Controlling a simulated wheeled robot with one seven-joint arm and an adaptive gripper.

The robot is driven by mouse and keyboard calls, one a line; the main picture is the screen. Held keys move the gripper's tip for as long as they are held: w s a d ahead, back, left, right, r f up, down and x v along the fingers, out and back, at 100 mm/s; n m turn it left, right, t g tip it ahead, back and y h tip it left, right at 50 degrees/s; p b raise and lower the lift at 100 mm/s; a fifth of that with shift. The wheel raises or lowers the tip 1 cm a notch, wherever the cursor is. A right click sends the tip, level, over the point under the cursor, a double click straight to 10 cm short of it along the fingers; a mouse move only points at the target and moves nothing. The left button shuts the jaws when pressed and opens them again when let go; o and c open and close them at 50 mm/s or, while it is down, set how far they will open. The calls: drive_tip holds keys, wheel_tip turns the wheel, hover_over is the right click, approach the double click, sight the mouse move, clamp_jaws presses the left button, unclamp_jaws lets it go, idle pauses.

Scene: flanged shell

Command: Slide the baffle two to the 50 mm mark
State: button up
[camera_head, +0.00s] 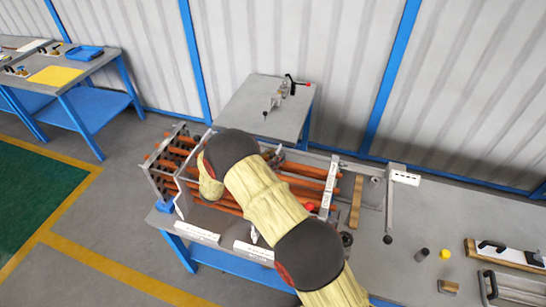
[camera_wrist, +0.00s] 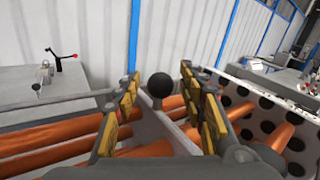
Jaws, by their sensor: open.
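The open-topped shell (camera_head: 190,232) stands on a bench with orange tubes (camera_head: 305,170) running lengthwise through it. In the wrist view, my gripper (camera_wrist: 160,78) is open, one finger on each side of a round black knob (camera_wrist: 160,86). The knob tops a grey upright piece (camera_wrist: 172,128) among the orange tubes; I cannot tell which baffle it is. Contact between fingers and knob is not clear. A perforated plate (camera_wrist: 268,112) with dark holes stands to the right. In the head view my arm covers the middle of the shell and hides my gripper. The 50 mm mark cannot be made out.
A small grey table (camera_head: 250,98) with a clamp-like fixture (camera_head: 280,95) stands behind the shell. On the right bench are a wooden strip (camera_head: 356,203), a black cylinder (camera_head: 421,255) and a yellow piece (camera_head: 445,254). Another table with a blue tray (camera_head: 84,53) is far left.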

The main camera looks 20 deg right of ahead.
drive_tip(key=shift+a, duration=0.1)
drive_tip(key=v, duration=1.2)
